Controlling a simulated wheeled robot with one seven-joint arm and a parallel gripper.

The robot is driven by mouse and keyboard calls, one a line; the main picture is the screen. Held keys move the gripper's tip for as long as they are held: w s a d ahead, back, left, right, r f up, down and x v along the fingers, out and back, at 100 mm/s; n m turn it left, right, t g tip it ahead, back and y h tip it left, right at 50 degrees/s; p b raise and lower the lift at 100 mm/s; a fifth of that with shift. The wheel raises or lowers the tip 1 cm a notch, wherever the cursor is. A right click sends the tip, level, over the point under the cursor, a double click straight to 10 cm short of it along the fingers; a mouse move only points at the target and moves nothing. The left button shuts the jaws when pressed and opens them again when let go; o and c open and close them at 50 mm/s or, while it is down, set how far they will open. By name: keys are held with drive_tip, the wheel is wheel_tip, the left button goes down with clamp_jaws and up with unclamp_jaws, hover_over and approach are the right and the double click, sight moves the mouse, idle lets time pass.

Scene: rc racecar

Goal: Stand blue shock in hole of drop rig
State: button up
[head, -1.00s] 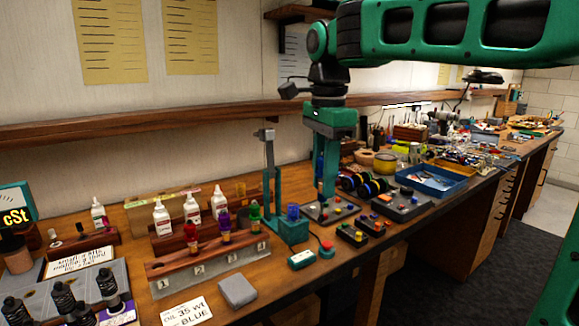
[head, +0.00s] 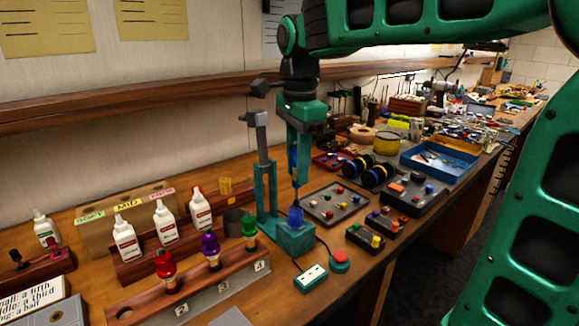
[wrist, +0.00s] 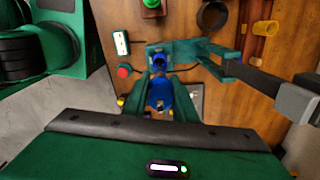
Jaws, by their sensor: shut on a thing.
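The blue shock (head: 293,162) hangs roughly upright between the fingers of my gripper (head: 297,178), which is shut on it. Its lower end is close above the blue sleeve (head: 296,216) on the teal base of the drop rig (head: 293,239); I cannot tell whether its tip has entered. In the wrist view the blue shock (wrist: 160,94) lies between my green fingers, and the round hole (wrist: 158,59) in the rig's blue sleeve shows just beyond it. The rig's upright post (head: 265,170) stands left of my gripper.
A rack with red, purple and green-topped shocks (head: 208,262) stands left of the rig. White bottles (head: 165,222) stand behind it. A teal switch box (head: 311,278) and red button (head: 340,261) lie in front. Parts trays (head: 337,203) are to the right.

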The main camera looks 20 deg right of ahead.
sight(297, 186)
drive_tip(key=shift+w+f, duration=0.15)
drive_tip(key=shift+f, duration=0.45)
drive_tip(key=shift+f, duration=1.6)
drive_tip(key=shift+f, duration=0.1)
drive_tip(key=shift+f, duration=0.3)
